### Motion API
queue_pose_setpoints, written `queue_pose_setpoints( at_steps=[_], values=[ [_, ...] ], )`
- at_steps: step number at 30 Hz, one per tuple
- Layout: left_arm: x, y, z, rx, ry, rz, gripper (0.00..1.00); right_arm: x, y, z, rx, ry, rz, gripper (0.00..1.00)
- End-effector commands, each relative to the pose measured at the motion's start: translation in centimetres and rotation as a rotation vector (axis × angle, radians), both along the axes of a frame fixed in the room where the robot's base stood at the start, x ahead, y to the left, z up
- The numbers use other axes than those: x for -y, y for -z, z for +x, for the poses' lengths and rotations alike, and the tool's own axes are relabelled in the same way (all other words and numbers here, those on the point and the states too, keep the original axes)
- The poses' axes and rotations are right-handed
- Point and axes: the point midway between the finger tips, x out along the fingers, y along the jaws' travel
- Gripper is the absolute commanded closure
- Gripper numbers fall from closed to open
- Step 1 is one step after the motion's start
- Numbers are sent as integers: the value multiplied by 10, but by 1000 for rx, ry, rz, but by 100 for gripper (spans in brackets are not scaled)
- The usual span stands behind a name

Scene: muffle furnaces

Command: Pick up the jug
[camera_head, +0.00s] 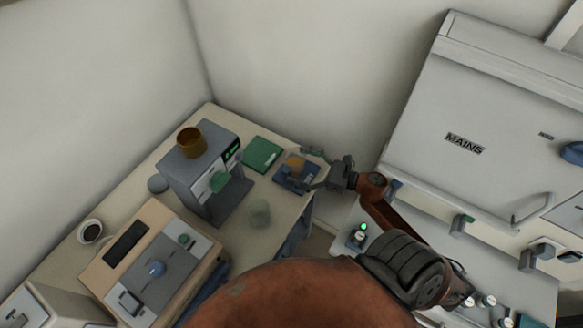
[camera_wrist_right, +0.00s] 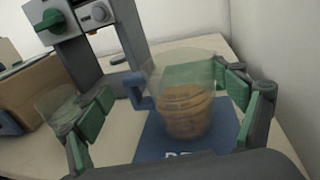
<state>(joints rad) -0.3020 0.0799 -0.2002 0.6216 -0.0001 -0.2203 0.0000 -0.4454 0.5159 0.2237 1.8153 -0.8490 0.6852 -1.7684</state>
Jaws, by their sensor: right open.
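The jug (camera_head: 295,162) looks like a clear vessel with brown, layered contents. It stands upright on a blue mat (camera_head: 284,181) near the table's right edge. In the right wrist view the jug (camera_wrist_right: 186,92) shows a blue handle (camera_wrist_right: 138,91) on its left side. My right gripper (camera_head: 310,167) is open beside the jug, coming from the right. In the right wrist view its green-padded fingers (camera_wrist_right: 168,105) are spread, one on each side of the jug. I cannot tell whether either finger touches it. My left gripper is out of view.
A grey machine (camera_head: 204,180) with a brown cup (camera_head: 191,141) on top stands left of the jug. A green mat (camera_head: 263,154) lies behind, and a clear cup (camera_head: 260,212) stands in front. A large white furnace (camera_head: 470,110) fills the right.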

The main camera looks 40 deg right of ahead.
Motion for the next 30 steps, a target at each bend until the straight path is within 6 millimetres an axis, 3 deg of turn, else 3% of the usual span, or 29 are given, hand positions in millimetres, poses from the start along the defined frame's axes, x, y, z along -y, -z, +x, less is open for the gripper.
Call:
queue_pose_setpoints(
  at_steps=[18,27,30],
  values=[
    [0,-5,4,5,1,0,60,-31,8,63,0,0,2,12],
    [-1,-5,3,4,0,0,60,-34,9,68,-2,2,2,12],
    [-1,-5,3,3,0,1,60,-34,9,68,-2,2,2,18]
  ],
)
